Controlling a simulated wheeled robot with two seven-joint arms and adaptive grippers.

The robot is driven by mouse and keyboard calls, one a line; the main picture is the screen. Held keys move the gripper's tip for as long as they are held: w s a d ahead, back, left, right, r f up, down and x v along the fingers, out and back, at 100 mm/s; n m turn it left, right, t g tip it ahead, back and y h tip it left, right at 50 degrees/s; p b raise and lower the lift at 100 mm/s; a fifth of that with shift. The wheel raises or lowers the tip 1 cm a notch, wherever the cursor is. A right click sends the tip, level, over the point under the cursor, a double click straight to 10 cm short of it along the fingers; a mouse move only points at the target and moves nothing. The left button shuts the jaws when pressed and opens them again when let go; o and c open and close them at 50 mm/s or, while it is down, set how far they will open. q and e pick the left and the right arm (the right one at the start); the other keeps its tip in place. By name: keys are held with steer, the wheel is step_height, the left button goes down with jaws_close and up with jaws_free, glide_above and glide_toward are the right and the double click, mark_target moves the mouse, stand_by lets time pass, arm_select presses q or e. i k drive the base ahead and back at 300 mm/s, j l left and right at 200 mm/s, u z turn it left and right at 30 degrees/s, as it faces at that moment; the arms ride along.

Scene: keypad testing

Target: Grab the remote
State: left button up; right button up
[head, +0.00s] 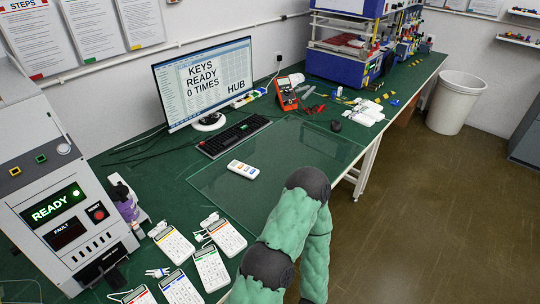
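The remote (243,169) is a small white handset with a few coloured buttons. In the head view it lies flat on the green table, on the glass-like sheet (290,138) in front of the keyboard. Nothing touches it. My green arm with dark joints comes up from the bottom edge and bends over the table's front edge, to the right of and nearer than the remote. Neither of my grippers shows in this view.
Several white keypads (211,268) with cables lie at the front left, beside a grey test machine (60,190). A monitor (205,82) and black keyboard (234,136) stand behind the remote. An orange meter (286,95) sits further back. The sheet around the remote is clear.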

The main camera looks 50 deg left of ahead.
mark_target(233, 166)
steer(key=i+u, duration=0.1)
steer(key=i, duration=0.45)
steer(key=i+l+u, duration=0.15)
steer(key=i, duration=0.4)
steer(key=i+l+u, duration=0.1)
steer(key=i, duration=0.45)
steer(key=i+u, duration=0.1)
steer(key=u, duration=2)
